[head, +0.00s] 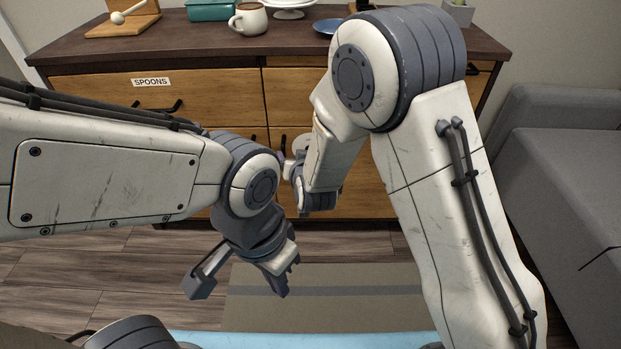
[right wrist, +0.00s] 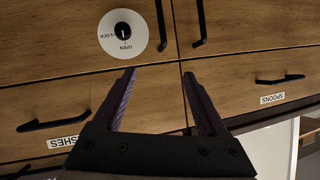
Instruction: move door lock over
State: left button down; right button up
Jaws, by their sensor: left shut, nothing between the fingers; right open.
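The door lock (right wrist: 108,33) is a round white disc with a black knob at its centre and the words OPEN and LOCK on it. It is on a wooden cabinet door, at the upper left of the right wrist view, which shows the lettering upside down. My left gripper (head: 279,284) is shut and empty, low in front of the cabinet.
The cabinet top (head: 180,48) holds a mug (head: 248,18), a teal box (head: 211,10) and a blue plate (head: 327,26). The SPOONS drawer (right wrist: 268,75) and another labelled drawer have black handles. A grey sofa (head: 560,150) stands at the right.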

jog(key=w+d+f+m+t+h+b, duration=0.1)
jog(key=w+d+f+t+b, duration=0.1)
jog(key=f+b, duration=0.3)
jog(key=w+d+f+m+t+h+b, duration=0.1)
jog(key=w+d+f+t+b, duration=0.15)
jog(key=f, duration=0.45)
pick_arm(q)
notch_tip(320, 180, down, 14)
jog(key=b, duration=0.4)
jog(key=shift+f, duration=0.15)
pick_arm(e)
jog(key=w, duration=1)
jog(key=shift+a+f+t+h, duration=0.2)
jog(key=shift+a+t+h, duration=0.1)
jog(key=shift+t, duration=0.15)
jog(key=shift+s, duration=0.1)
grip_shut()
